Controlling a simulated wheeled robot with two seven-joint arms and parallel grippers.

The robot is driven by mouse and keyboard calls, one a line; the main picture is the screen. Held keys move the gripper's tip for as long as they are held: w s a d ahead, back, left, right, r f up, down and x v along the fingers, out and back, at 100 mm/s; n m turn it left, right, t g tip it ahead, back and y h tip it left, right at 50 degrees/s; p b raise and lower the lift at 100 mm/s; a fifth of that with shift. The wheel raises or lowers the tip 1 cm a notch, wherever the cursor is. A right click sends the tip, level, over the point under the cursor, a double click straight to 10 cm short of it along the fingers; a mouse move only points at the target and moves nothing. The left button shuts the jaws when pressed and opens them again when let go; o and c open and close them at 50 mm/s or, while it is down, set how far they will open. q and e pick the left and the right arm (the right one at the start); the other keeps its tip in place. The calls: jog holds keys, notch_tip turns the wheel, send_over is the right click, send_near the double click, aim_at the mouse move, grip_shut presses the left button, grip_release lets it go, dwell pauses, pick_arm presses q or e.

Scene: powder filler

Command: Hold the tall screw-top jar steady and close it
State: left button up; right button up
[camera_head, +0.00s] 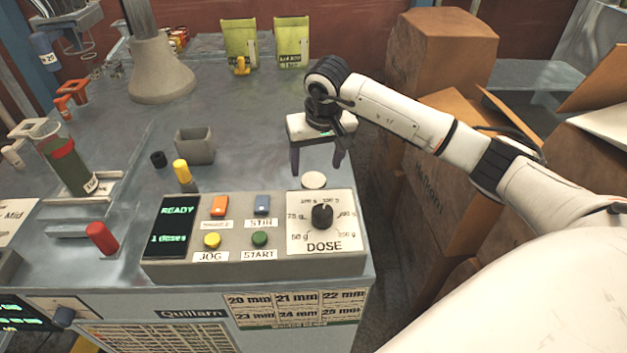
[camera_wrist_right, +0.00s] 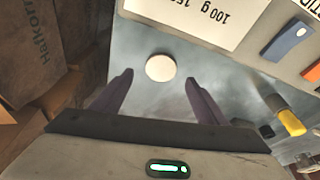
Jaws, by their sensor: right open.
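My right gripper (camera_head: 316,167) is open and empty, pointing down above the table. A round white disc (camera_head: 313,180), possibly the jar's lid, lies flat on the table behind the control panel. In the right wrist view the disc (camera_wrist_right: 160,67) shows just beyond and between the open fingertips (camera_wrist_right: 159,79), apart from both. A tall clear cylinder with green and dark red bands (camera_head: 68,165) stands tilted in the picture at the left, in a pale holder. I cannot tell whether it is the screw-top jar. My left gripper is not in view.
The control panel (camera_head: 255,265) with its buttons and black dose knob (camera_head: 322,216) stands in front of the disc. A grey open bin (camera_head: 195,147) and a yellow peg (camera_head: 182,171) stand to the left. Cardboard boxes (camera_head: 440,50) are at right.

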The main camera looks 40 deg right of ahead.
aim_at(314, 179)
jog(key=b+x, duration=0.1)
jog(key=x, duration=0.4)
jog(key=shift+f, duration=0.1)
jog(key=c, duration=1.1)
